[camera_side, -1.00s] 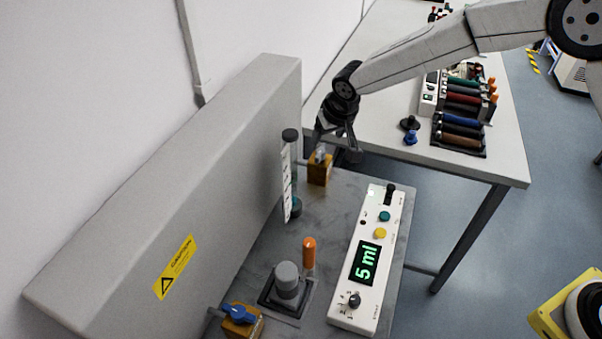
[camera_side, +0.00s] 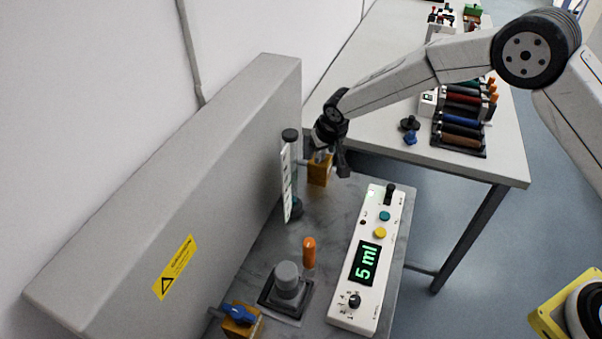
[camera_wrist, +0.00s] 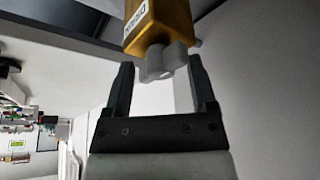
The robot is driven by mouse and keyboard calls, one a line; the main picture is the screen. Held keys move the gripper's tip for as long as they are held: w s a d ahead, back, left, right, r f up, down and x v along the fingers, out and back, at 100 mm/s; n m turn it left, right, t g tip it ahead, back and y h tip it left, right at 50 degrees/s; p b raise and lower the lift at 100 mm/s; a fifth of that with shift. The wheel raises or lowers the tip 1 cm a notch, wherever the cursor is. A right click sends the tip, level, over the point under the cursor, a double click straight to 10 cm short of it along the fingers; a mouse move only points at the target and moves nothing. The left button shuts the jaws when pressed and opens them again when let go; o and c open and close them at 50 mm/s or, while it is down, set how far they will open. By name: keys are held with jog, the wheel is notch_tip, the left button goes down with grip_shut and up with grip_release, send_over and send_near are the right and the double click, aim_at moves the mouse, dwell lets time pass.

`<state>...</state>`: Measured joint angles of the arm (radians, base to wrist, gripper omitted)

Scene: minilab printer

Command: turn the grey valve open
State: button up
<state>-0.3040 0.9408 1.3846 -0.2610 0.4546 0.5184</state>
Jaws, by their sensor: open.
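The grey valve (camera_wrist: 164,62) is a small lobed knob on an orange-brown block (camera_wrist: 158,22), seen at the top middle of the wrist view. In the side view the block (camera_side: 319,172) stands at the far end of the marbled bench, and my gripper largely hides the knob. My gripper (camera_wrist: 159,75) is open, its two fingers on either side of the valve, with the knob near the fingertips. I cannot tell whether either finger touches it. In the side view my gripper (camera_side: 328,160) is right at the block.
A clear tube with a dark cap (camera_side: 290,136) stands just left of the block. A white control panel (camera_side: 368,262) reads "5 ml". A blue valve (camera_side: 238,314), an orange-capped item (camera_side: 309,252) and a grey cylinder (camera_side: 287,279) are nearer. A grey housing (camera_side: 170,200) runs along the left.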

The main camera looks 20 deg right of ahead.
jog(key=shift+f, duration=0.2)
grip_shut()
jog(key=shift+m, duration=0.6)
jog(key=shift+w+a+m+g+h, duration=0.15)
jog(key=shift+m+h, duration=0.4)
jog(key=shift+m, duration=0.6)
jog(key=shift+s+d+m+g+h, duration=0.15)
jog(key=shift+m+h, duration=0.4)
jog(key=shift+m, duration=0.6)
jog(key=shift+w+a, duration=0.1)
